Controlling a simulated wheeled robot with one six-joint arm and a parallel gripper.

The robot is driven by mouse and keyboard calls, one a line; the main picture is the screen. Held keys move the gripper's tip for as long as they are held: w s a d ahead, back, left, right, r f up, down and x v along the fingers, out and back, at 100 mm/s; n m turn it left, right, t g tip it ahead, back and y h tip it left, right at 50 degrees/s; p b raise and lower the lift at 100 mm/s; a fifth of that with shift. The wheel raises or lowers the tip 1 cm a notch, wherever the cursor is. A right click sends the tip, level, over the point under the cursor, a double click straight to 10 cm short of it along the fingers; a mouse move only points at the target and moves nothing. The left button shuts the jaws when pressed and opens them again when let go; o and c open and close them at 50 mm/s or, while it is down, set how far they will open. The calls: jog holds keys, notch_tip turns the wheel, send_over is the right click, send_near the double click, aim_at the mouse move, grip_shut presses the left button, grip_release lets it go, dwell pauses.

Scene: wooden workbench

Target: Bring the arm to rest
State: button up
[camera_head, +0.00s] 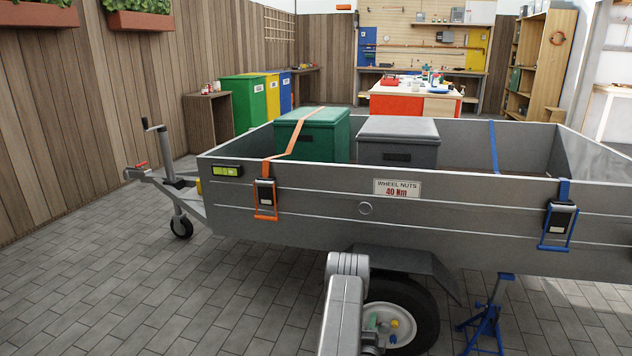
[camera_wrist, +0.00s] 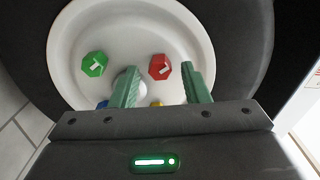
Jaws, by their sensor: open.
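My gripper (camera_wrist: 158,68) is open, its two green fingers spread apart in front of the wheel. Nothing shows held between them. The white wheel rim (camera_wrist: 60,50) carries a green nut (camera_wrist: 94,64) to the left and a red nut (camera_wrist: 160,67), seen between the fingertips. I cannot tell whether the fingers touch the red nut. A blue nut (camera_wrist: 102,104) and a yellow nut (camera_wrist: 156,103) are mostly hidden by the gripper. In the head view, my arm reaches down in front of the trailer wheel (camera_head: 425,310) and hides part of it.
The grey trailer (camera_head: 300,205) stands above the wheel, with a mudguard (camera_head: 410,262) close over the tyre. A blue jack stand (camera_head: 488,322) is to the right. A green box (camera_head: 325,135) and a grey box (camera_head: 398,145) sit inside. Paving at left is clear.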

jog(key=shift+a+r+n, duration=0.1)
jog(key=shift+r+n, duration=0.05)
jog(key=shift+n, duration=4.45)
